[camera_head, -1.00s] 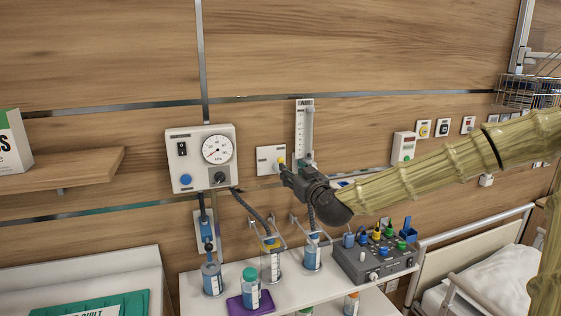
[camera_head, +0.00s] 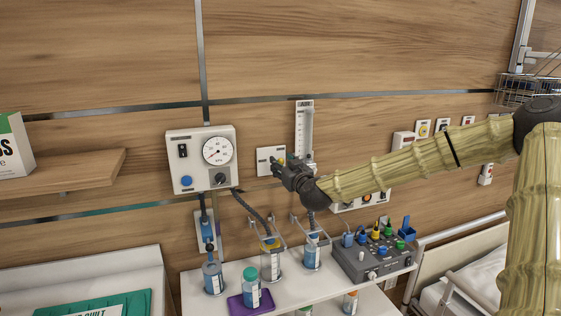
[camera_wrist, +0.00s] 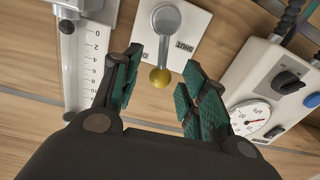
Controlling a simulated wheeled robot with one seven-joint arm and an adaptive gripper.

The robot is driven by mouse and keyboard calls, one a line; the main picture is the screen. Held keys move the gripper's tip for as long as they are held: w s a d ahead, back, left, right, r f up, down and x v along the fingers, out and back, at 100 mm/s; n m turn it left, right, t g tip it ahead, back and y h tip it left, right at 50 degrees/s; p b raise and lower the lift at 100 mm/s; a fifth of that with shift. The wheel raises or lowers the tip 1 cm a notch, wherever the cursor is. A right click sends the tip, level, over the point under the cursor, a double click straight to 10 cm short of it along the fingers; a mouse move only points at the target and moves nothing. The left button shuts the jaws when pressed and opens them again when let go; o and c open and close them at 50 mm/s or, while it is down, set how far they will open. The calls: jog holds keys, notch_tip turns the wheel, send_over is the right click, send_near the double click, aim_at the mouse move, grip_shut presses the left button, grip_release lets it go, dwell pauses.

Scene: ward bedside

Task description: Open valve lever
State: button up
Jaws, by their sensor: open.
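The valve lever is a grey metal arm with a yellow ball knob (camera_wrist: 160,76) at its end, on a white wall plate (camera_wrist: 190,30) marked "SHUT" in the wrist view. In the head view the plate (camera_head: 266,157) is partly hidden behind my gripper (camera_head: 282,167). In the wrist view my gripper (camera_wrist: 155,100) is open, with green pads on both fingers. The knob lies between the two fingers in the picture, with gaps on both sides. I cannot tell whether the fingertips reach as deep as the knob.
A gauge box (camera_head: 203,160) is on the wall left of the plate. A flow meter (camera_head: 304,128) is just right of it. Below is a shelf (camera_head: 222,301) with several bottles and a grey control box (camera_head: 375,262). The wall above is clear.

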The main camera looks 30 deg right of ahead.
jog(key=shift+w+d, duration=0.2)
jog(key=shift+w, duration=0.8)
grip_shut()
